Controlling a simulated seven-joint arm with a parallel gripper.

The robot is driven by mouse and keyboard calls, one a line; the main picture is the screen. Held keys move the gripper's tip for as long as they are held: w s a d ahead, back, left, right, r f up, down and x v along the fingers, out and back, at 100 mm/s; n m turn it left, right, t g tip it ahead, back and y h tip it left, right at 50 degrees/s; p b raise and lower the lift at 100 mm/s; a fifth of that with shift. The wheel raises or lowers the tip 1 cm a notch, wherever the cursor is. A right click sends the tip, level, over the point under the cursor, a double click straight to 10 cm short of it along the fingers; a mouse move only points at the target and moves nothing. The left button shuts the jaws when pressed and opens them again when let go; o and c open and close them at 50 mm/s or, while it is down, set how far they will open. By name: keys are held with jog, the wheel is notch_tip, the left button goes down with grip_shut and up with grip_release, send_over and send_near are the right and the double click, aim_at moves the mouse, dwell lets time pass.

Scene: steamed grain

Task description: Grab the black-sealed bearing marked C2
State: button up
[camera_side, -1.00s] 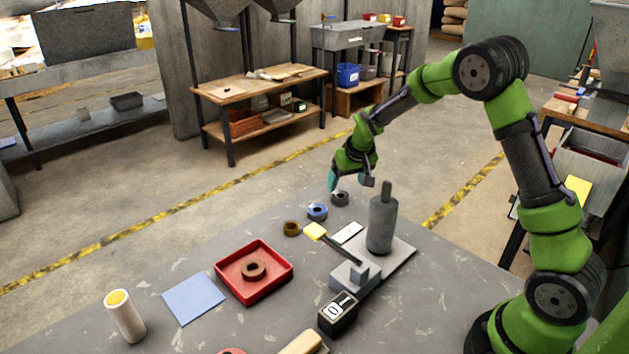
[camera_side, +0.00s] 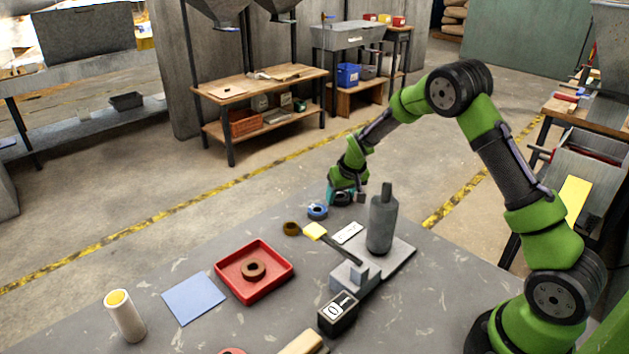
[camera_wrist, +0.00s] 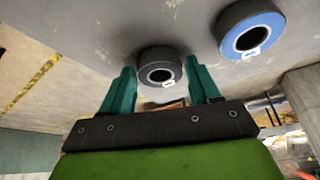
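The black-sealed bearing (camera_wrist: 160,67) lies flat on the grey table, with a small white label whose marking is too small to read. In the side view the black bearing (camera_side: 342,198) is partly hidden by my gripper (camera_side: 346,194). In the wrist view my gripper (camera_wrist: 162,88) is open, one teal finger on each side of the black bearing. Whether the fingers touch it I cannot tell. A blue-sealed bearing (camera_wrist: 252,35) with a white label lies close by; it also shows in the side view (camera_side: 317,211).
A red tray (camera_side: 226,283) holds another brown ring (camera_side: 253,269). A blue sheet (camera_side: 194,298) lies at left.

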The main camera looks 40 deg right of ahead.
jog(key=c, duration=0.8)
jog(key=shift+r, duration=0.1)
